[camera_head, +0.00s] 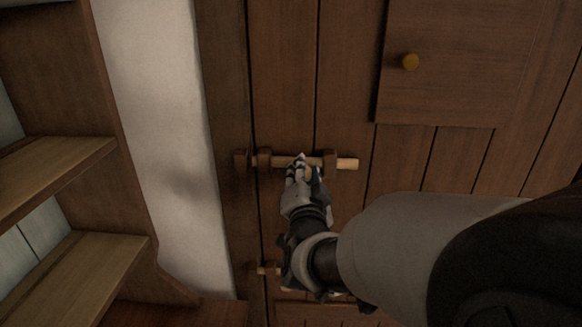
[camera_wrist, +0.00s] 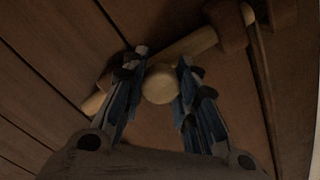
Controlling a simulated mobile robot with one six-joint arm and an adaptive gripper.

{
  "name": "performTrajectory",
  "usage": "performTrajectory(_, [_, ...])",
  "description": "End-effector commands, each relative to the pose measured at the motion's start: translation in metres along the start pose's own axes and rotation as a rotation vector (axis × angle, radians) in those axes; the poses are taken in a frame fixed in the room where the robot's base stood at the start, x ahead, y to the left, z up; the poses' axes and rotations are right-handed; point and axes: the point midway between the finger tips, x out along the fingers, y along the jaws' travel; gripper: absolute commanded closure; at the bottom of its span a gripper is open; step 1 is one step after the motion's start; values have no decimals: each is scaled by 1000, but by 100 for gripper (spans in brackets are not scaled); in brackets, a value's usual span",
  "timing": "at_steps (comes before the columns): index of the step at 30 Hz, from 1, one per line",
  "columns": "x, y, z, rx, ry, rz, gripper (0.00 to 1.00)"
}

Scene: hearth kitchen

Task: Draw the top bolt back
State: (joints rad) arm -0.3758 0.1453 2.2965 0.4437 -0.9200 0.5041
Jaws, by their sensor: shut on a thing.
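The top bolt (camera_head: 346,164) is a pale wooden rod lying across dark vertical door planks, carried in brown wooden brackets (camera_head: 264,160). Its right end sticks out past the right bracket (camera_head: 330,160). Its left end shows in the gap before the keeper (camera_head: 241,160) on the frame side; how far it enters is unclear. My gripper (camera_head: 303,170) is at the bolt's middle, between the brackets. In the wrist view the bolt (camera_wrist: 190,46) runs diagonally behind the fingers. My gripper (camera_wrist: 160,90) is shut on its round knob (camera_wrist: 159,84), one finger on each side.
A lower bolt (camera_head: 264,270) is partly hidden behind my arm. Wooden shelves (camera_head: 55,165) stand at the left beside a white wall strip (camera_head: 155,120).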

Motion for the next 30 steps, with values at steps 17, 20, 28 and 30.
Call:
performTrajectory(17, [-1, 7, -8, 1, 5, 3, 60])
performTrajectory(20, [-1, 7, -8, 1, 4, 2, 53])
performTrajectory(28, [-1, 6, -7, 0, 3, 1, 51])
performTrajectory(30, [-2, 6, -7, 0, 2, 1, 51])
